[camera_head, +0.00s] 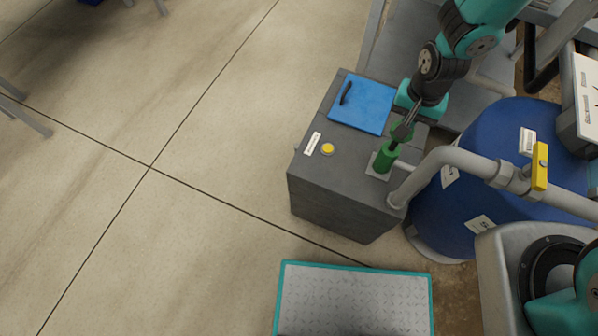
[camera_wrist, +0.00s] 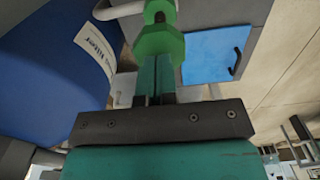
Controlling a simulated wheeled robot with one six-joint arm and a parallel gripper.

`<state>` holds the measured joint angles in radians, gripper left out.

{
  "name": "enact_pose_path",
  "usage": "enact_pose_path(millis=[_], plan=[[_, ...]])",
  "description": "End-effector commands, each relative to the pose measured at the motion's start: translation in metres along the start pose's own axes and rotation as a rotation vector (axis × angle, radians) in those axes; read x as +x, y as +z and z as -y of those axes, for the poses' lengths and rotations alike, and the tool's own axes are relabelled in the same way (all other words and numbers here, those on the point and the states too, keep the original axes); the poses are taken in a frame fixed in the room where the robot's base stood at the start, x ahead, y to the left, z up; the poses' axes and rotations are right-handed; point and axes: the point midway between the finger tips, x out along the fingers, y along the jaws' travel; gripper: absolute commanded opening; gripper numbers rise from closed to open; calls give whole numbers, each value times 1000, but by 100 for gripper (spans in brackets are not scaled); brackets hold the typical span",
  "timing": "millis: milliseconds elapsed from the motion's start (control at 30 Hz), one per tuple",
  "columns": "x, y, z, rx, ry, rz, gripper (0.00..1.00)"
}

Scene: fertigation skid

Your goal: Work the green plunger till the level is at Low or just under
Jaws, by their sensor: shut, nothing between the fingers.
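The green plunger (camera_head: 384,158) stands on a small light plate on top of a grey box (camera_head: 330,205). In the wrist view its green knob (camera_wrist: 160,42) is straight ahead of the fingers. My gripper (camera_head: 402,132) is right above and beside the plunger, tilted down toward it. Its fingers, also in the wrist view (camera_wrist: 154,78), are shut together with nothing between them. Their tips are at the knob's near side; I cannot tell whether they touch it. No level gauge or Low mark can be read in these views.
A blue lid with a black handle (camera_head: 361,103) and a yellow button (camera_head: 327,149) are on the box top. A grey pipe (camera_head: 450,158) with a yellow valve handle (camera_head: 540,167) passes right of the plunger, by a blue tank (camera_head: 500,125). Open floor lies left.

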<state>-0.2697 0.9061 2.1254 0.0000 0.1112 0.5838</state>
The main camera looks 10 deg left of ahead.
Motion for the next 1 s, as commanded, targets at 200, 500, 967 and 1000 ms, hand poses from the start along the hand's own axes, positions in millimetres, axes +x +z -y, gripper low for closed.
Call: enact_pose_path(millis=[200, 500, 967, 1000], plan=[[16, 0, 0, 0, 0, 0, 0], [34, 0, 0, 0, -1, -1, 0], [62, 0, 0, 0, -1, -1, 0], [64, 0, 0, 0, -1, -1, 0]])
